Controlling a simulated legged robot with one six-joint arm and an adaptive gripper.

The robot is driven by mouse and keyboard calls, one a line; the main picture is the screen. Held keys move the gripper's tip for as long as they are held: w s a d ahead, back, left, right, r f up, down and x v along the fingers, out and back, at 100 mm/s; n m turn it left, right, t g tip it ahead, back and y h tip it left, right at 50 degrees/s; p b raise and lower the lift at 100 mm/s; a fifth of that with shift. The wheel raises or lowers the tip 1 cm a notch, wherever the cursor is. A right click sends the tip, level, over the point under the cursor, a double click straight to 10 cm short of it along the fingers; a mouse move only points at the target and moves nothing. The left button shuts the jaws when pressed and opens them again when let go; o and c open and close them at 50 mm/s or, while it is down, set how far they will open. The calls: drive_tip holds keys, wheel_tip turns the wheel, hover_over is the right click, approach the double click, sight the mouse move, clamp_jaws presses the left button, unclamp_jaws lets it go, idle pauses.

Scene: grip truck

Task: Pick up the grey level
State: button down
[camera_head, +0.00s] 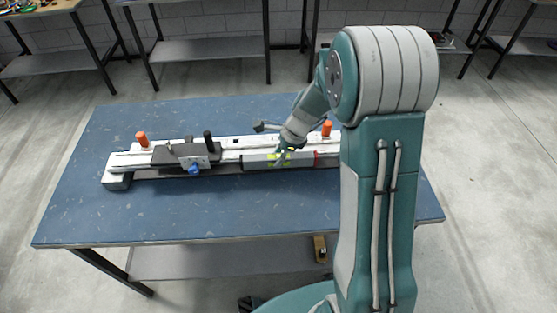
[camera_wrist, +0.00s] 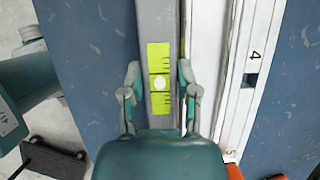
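The grey level (camera_head: 300,161) lies on the long white rail fixture on the blue table, on its near side. In the wrist view the level (camera_wrist: 157,18) runs upright, with a yellow-green scale label and a round pale bubble window. My gripper (camera_head: 283,153) is down at the level, right of the table's middle. In the wrist view my gripper (camera_wrist: 159,75) has one finger on each side of the level, across the label. The fingers are apart, with the level between them; firm contact does not show. My arm hides the level's right end in the head view.
The white rail (camera_head: 232,142) carries orange knobs (camera_head: 142,139), a dark clamp with a blue knob (camera_head: 194,169) and a black post (camera_head: 208,140). The blue tabletop (camera_head: 240,215) is clear in front. Other benches stand along the back wall.

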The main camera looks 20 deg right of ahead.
sight(274, 156)
drive_tip(key=shift+r, duration=0.1)
idle(0.3)
drive_tip(key=shift+r, duration=0.3)
wheel_tip(274, 156, up, 2)
drive_tip(key=shift+r, duration=0.2)
drive_tip(key=s+d+r, duration=0.1)
drive_tip(key=s+r, duration=0.8)
drive_tip(key=s, duration=0.5)
drive_tip(key=shift+r, duration=0.3)
